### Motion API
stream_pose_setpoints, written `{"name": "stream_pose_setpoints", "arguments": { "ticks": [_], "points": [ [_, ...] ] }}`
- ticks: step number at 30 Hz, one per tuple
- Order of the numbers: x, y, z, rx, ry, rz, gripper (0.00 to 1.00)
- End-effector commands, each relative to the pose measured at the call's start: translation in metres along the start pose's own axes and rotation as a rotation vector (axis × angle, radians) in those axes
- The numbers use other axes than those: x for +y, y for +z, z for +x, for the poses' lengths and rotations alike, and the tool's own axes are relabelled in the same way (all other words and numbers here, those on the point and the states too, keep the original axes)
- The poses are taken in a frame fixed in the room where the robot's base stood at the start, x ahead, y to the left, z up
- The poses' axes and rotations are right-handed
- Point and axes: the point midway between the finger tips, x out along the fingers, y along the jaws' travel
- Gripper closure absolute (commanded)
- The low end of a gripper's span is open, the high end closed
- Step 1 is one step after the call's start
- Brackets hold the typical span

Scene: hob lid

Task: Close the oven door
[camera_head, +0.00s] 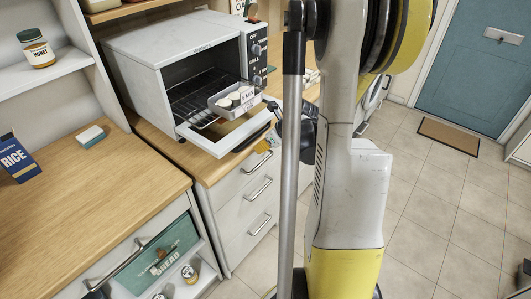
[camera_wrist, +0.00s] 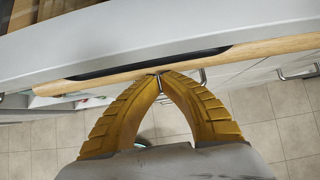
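The oven (camera_head: 180,48) is a white countertop oven with its door (camera_head: 222,143) hinged down, open and roughly level. A dark handle (camera_head: 254,137) runs along the door's front edge. In the wrist view the pale door (camera_wrist: 150,38) crosses the top, with its dark handle (camera_wrist: 150,65) below. My gripper (camera_wrist: 160,74) has its yellow fingertips together, with nothing visible between them. The tips appear close to the handle; contact cannot be told. In the head view my arm hides part of the gripper.
A tray (camera_head: 222,106) with pale round items sits at the oven's opening, over the door's inner side. Drawers (camera_head: 245,190) with bar handles lie below the wooden counter (camera_head: 75,195). A rice box (camera_head: 16,158) stands left. Tiled floor (camera_head: 440,200) is open at right.

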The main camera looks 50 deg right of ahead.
Motion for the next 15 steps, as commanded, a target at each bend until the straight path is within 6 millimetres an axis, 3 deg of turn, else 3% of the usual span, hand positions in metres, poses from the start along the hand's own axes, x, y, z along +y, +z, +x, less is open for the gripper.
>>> {"name": "stream_pose_setpoints", "arguments": {
  "ticks": [6,15],
  "points": [
    [-0.0003,0.0116,-0.0095,0.0,0.0,0.0,1.0],
    [-0.0003,0.0123,-0.0103,0.0,0.0,-0.001,1.0]
  ]
}}
